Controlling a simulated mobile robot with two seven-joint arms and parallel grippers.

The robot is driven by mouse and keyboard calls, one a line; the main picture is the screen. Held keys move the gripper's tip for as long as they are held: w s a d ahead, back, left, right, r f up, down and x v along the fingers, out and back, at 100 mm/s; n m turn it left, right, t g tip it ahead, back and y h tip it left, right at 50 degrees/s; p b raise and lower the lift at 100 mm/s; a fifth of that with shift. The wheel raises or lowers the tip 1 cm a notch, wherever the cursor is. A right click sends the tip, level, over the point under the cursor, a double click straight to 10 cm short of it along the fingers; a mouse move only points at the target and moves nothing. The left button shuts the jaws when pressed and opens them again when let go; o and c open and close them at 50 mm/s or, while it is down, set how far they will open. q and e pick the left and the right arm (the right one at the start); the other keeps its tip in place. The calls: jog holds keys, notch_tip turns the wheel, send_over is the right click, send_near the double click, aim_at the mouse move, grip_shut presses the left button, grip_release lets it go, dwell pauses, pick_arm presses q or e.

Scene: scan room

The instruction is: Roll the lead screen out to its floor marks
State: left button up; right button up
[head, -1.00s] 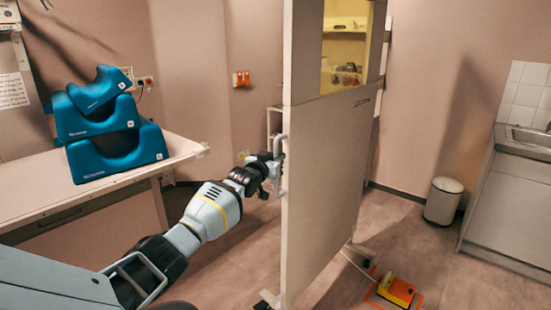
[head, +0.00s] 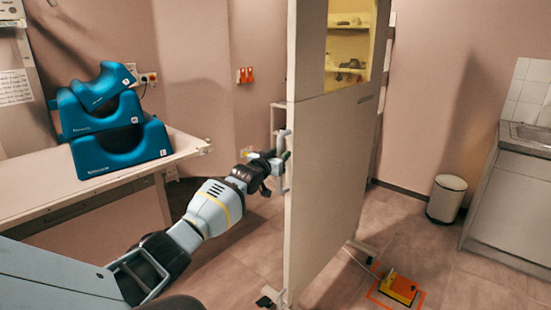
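The lead screen (head: 328,190) is a tall beige panel with a yellowish window (head: 348,45) at its top. It stands upright in the middle, seen at a slant, with casters at its foot. A pale grey handle (head: 281,147) sits on its near left edge. My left gripper (head: 276,168) is at this handle and looks closed around it; the fingertips are partly hidden. An orange outline (head: 421,297) is marked on the floor to the right of the screen. My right gripper is not in view.
A yellow and orange block (head: 399,287) lies within the orange outline, with a cable running towards the screen's foot. A white bin (head: 446,199) and a sink counter (head: 510,205) stand at right. A table (head: 185,151) with blue foam supports (head: 120,150) is at left.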

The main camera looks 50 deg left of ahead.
pick_arm(q)
jog(key=shift+s+d+r, duration=0.1)
jog(key=shift+s+d, duration=0.15)
jog(key=shift+s, duration=0.25)
jog(key=p+v, duration=0.1)
jog(key=v, duration=0.5)
jog(key=shift+s+p, duration=0.4)
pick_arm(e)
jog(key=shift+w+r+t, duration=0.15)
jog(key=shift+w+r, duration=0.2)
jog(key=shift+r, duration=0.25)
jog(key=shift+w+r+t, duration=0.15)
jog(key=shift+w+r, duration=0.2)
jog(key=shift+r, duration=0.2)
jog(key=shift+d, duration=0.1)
